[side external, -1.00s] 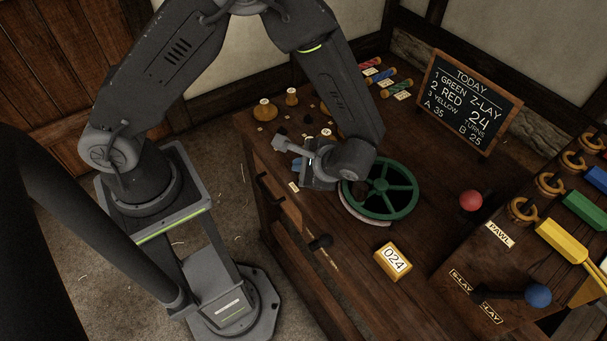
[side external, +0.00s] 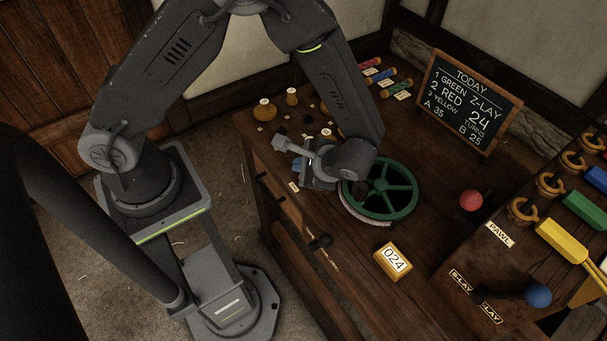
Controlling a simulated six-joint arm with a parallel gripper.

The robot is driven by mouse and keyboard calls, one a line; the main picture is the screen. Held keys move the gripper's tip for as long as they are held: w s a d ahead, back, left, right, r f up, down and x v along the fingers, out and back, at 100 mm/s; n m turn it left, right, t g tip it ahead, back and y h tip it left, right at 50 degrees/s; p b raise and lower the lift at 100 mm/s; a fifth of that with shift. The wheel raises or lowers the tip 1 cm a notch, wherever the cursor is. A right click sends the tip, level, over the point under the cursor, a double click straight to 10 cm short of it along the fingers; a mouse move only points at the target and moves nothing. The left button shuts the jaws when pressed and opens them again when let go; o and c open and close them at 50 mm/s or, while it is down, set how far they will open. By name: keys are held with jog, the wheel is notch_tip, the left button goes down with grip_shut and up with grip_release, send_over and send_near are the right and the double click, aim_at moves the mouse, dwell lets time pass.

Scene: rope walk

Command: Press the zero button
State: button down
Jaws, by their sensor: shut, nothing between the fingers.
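A yellow counter box (side external: 394,261) on the bench has a white face reading 024. I cannot make out a button marked zero. A small pale tag (side external: 293,187), too small to read, lies by the bench's front edge, just below and left of my gripper (side external: 318,180). My gripper is shut and empty, low over the front of the bench, left of the green wheel (side external: 380,190). Its fingertips are hard to make out, and what lies directly under it is hidden.
A red ball knob (side external: 471,200) is near the PAWL label (side external: 500,235). A blue ball knob (side external: 538,295) is on a lever. Colored spools (side external: 382,75) and wooden knobs (side external: 265,110) sit farther back.

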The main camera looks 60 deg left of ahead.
jog(key=shift+f, duration=0.15)
dwell(0.6)
jog(key=shift+f, duration=0.3)
jog(key=shift+f, duration=0.5)
dwell(0.7)
jog(key=shift+r, duration=0.95)
jog(key=shift+r, duration=2.5)
